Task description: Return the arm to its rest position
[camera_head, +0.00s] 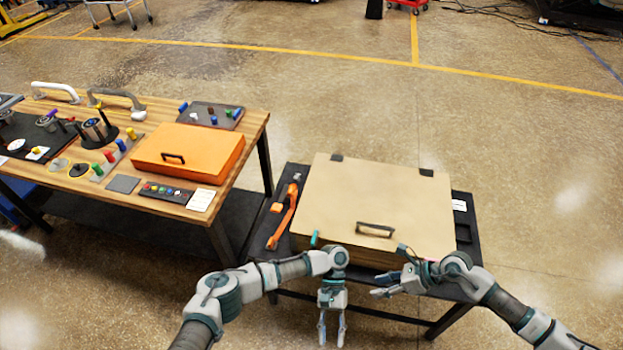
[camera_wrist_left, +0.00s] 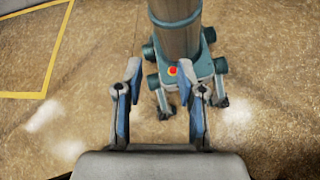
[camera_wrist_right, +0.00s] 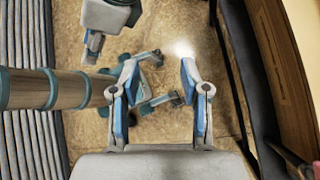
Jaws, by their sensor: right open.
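My left gripper (camera_head: 331,340) hangs pointing down in front of the low black table, at the bottom centre of the head view. Its fingers (camera_wrist_left: 162,85) are apart with nothing between them, above the floor and part of my own body. My right gripper (camera_head: 374,284) points left beside the front edge of the beige box. Its fingers (camera_wrist_right: 158,75) are also apart and empty. In the right wrist view, part of my left arm shows at the top left. Neither gripper holds anything.
A beige box (camera_head: 375,195) with a closed lid and dark handle sits on the low black table (camera_head: 462,215). An orange handle (camera_head: 284,217) lies left of it. A wooden table (camera_head: 255,128) at left carries an orange case (camera_head: 190,150) and small parts. Open floor lies behind.

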